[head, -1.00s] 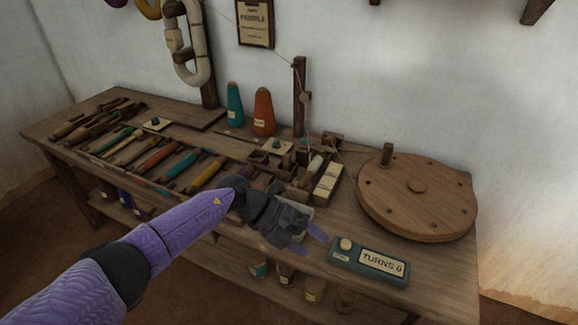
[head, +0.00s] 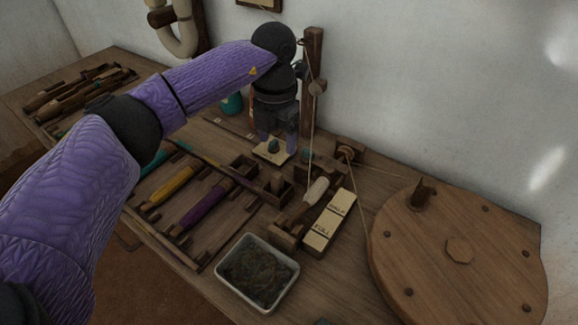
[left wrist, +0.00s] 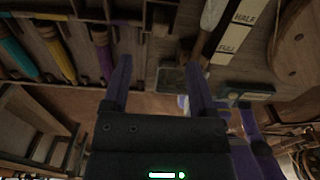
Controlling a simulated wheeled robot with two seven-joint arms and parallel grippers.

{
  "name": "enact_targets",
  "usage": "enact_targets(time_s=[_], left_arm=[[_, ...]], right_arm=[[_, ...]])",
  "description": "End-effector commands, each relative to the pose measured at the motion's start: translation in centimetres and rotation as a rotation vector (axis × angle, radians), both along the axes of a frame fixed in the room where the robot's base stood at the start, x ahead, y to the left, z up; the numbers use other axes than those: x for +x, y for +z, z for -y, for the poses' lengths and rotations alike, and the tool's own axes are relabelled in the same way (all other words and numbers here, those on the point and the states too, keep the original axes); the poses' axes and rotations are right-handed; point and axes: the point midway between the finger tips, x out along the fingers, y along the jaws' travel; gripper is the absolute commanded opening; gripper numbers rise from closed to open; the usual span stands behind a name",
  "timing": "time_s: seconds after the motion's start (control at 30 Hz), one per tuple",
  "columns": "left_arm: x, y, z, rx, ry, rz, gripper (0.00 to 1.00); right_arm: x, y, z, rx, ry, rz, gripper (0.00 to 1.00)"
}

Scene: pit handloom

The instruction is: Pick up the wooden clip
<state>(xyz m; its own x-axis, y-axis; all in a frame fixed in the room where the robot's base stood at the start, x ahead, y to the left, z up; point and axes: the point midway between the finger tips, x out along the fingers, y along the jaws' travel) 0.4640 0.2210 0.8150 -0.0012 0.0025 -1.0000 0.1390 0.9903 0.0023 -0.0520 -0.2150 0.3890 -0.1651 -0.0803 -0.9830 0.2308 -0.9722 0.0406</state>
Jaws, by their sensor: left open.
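My left gripper (head: 277,144) points down near the wooden post, with its two purple fingers apart. In the left wrist view the gripper (left wrist: 160,70) is open, with nothing held. I cannot pick out the wooden clip for certain. A small wooden piece (head: 277,182) stands in the divided wooden box (head: 245,168), just in front of the gripper.
The wooden post (head: 311,130) with a thread stands right beside the gripper. Bobbins (head: 205,203) lie in a rack at the left. A white-rimmed tray (head: 292,283), a HALF/FULL gauge (head: 330,222) and a large wooden disc (head: 450,215) are nearer or to the right.

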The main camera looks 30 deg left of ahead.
Motion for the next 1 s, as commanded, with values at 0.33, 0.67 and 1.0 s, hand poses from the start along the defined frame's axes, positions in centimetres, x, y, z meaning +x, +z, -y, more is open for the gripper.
enact_targets(time_s=[0.33, 0.67, 1.0], left_arm=[[-0.2, -6.7, -0.1, 0.000, 0.001, -0.006, 0.74], [-0.4, -9.6, 0.0, -0.002, 0.000, 0.000, 0.74], [-0.3, -9.6, 0.0, -0.002, 0.000, 0.000, 0.12]], right_arm=[[-2.3, -3.2, 0.0, -0.002, 0.000, -0.052, 0.82], [-2.5, -4.9, 0.1, -0.001, 0.001, -0.061, 0.82], [-2.2, -5.0, 0.2, -0.004, 0.002, -0.056, 0.82]])
